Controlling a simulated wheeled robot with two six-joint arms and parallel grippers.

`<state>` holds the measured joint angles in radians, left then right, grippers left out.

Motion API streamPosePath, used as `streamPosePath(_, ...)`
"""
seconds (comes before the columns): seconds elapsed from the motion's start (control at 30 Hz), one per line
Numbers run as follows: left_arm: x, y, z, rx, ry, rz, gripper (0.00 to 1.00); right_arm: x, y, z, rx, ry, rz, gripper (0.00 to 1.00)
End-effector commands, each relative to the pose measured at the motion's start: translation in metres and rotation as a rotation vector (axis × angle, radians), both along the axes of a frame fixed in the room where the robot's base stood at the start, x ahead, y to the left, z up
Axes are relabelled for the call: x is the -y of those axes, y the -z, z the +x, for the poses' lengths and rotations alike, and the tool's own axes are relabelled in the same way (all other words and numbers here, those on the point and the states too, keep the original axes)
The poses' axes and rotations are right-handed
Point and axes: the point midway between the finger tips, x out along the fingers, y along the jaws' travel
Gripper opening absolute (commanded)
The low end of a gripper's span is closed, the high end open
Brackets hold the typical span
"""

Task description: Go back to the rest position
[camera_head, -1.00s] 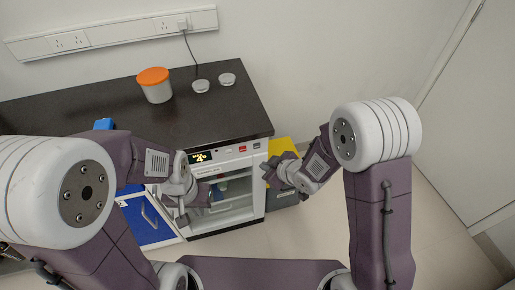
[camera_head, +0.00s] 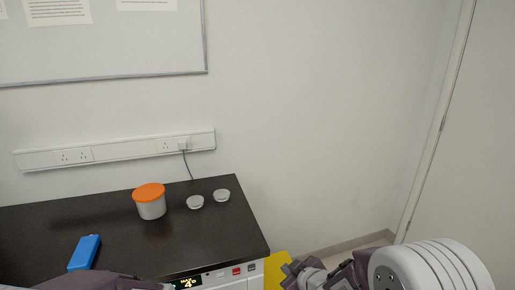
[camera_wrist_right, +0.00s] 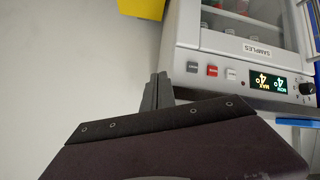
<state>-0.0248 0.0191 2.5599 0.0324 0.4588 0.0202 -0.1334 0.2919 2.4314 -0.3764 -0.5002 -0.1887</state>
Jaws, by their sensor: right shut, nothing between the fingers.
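My right gripper (camera_head: 291,270) shows at the bottom of the head view, beside the front right corner of the counter. In the right wrist view its fingers (camera_wrist_right: 158,84) are together with nothing between them. Only a purple part of my left arm shows along the bottom left edge of the head view, and the left gripper is out of the picture.
A small fridge (camera_head: 222,280) labelled SAMPLES sits under the dark counter (camera_head: 105,215); its display (camera_wrist_right: 268,82) reads 4. An orange-lidded tub (camera_head: 151,207), two small clear dishes (camera_head: 209,199) and a blue box (camera_head: 85,253) stand on top. A yellow bin (camera_head: 275,268) is beside it.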

Motion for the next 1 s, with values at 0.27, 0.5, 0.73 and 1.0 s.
streamPosePath(0.27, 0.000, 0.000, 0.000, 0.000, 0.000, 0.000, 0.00, 0.096, 0.025, -0.116, -0.489, 0.537, 0.057, 0.00)
streamPosePath(0.5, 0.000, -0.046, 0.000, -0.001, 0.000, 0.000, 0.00, 0.091, 0.001, -0.197, -0.831, 0.702, 0.074, 0.00)
streamPosePath(0.73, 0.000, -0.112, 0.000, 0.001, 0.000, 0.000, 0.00, 0.091, -0.064, -0.197, -0.830, 0.699, 0.071, 0.00)
streamPosePath(1.0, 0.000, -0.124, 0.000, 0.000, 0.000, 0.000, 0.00, 0.091, -0.076, -0.197, -0.829, 0.697, 0.070, 0.00)
